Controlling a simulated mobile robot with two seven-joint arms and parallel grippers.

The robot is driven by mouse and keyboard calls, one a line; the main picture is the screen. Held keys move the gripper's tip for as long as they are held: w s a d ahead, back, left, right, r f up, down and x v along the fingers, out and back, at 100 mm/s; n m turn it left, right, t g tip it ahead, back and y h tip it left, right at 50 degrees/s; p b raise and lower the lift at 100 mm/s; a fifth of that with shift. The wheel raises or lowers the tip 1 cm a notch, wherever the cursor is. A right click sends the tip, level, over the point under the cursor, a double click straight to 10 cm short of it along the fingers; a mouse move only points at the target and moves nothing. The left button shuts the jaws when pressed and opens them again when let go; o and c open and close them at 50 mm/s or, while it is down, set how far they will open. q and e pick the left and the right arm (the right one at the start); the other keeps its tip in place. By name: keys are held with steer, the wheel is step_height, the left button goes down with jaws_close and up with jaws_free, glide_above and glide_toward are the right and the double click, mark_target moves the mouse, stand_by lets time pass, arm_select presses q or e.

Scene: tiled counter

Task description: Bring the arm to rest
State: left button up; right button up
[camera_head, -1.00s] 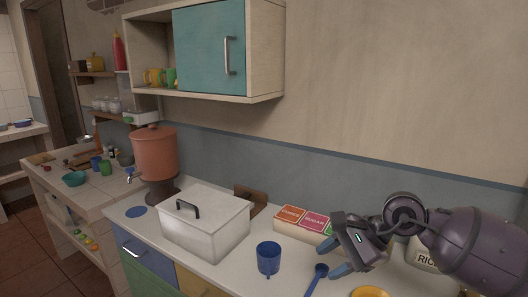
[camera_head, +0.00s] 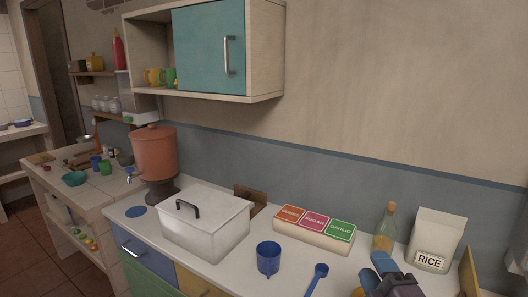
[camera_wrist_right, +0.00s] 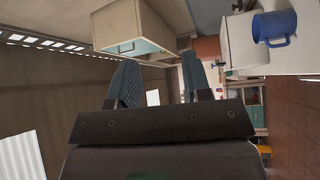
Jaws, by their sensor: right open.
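My right gripper (camera_head: 384,270) shows at the bottom right of the head view, low over the near part of the counter (camera_head: 222,268). In the right wrist view its two blue-grey fingers (camera_wrist_right: 158,85) stand apart with nothing between them. The rest of my right arm is mostly out of the head view. My left gripper is not in view.
The counter holds a white lidded box (camera_head: 205,228), a blue cup (camera_head: 268,258), a blue spoon (camera_head: 317,279), a labelled spice box (camera_head: 313,236), a glass bottle (camera_head: 385,228) and a rice bag (camera_head: 438,238). A teal-doored cabinet (camera_head: 208,50) hangs above.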

steer(key=s+d+f+m+g+h, duration=0.3)
steer(key=s+f+m+g, duration=0.1)
steer(key=s+f+m, duration=0.15)
steer(key=s+d+f+m+g+h, duration=0.2)
steer(key=s+d+f+m+g, duration=0.2)
steer(key=f+m, duration=0.25)
steer(key=s+f+m+g+y, duration=0.1)
steer(key=s+f+m+g, duration=0.55)
steer(key=s, duration=0.85)
steer(key=w+f+n+t+y, duration=0.1)
steer(key=w+f+n+t, duration=0.1)
steer(key=w+f+t, duration=0.4)
steer(key=shift+w+a+f, duration=0.15)
steer(key=shift+w+f, duration=0.9)
steer(key=shift+f, duration=1.85)
steer(key=shift+t, duration=0.25)
